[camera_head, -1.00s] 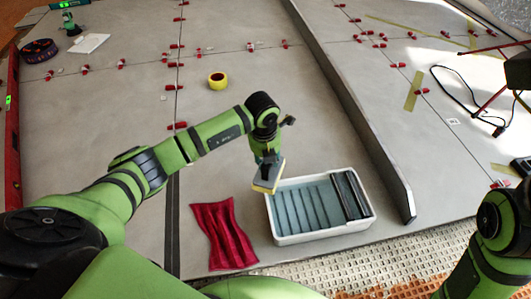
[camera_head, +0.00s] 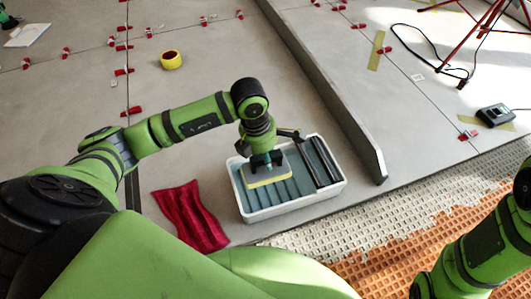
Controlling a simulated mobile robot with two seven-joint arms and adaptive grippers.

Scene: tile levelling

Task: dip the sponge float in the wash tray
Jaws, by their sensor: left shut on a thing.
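The wash tray (camera_head: 244,201) is a white rectangular tub with a blue-grey ribbed inside and dark rollers along its right side. My left gripper (camera_head: 266,160) points down over the left part of the tray and is shut on the sponge float (camera_head: 268,177). The float has a grey top and a pale yellow sponge underneath. It is over the tray's ribbed part, inside the rim's outline. I cannot tell whether the sponge touches the water or ribs. Part of my right arm shows at the lower right, but its gripper is out of view.
A red cloth (camera_head: 190,216) lies left of the tray. A long grey straightedge (camera_head: 335,100) stands on the floor behind and right of it. A yellow tape roll (camera_head: 171,60), red levelling clips and a dark device (camera_head: 495,116) lie farther off. Orange matting is in front.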

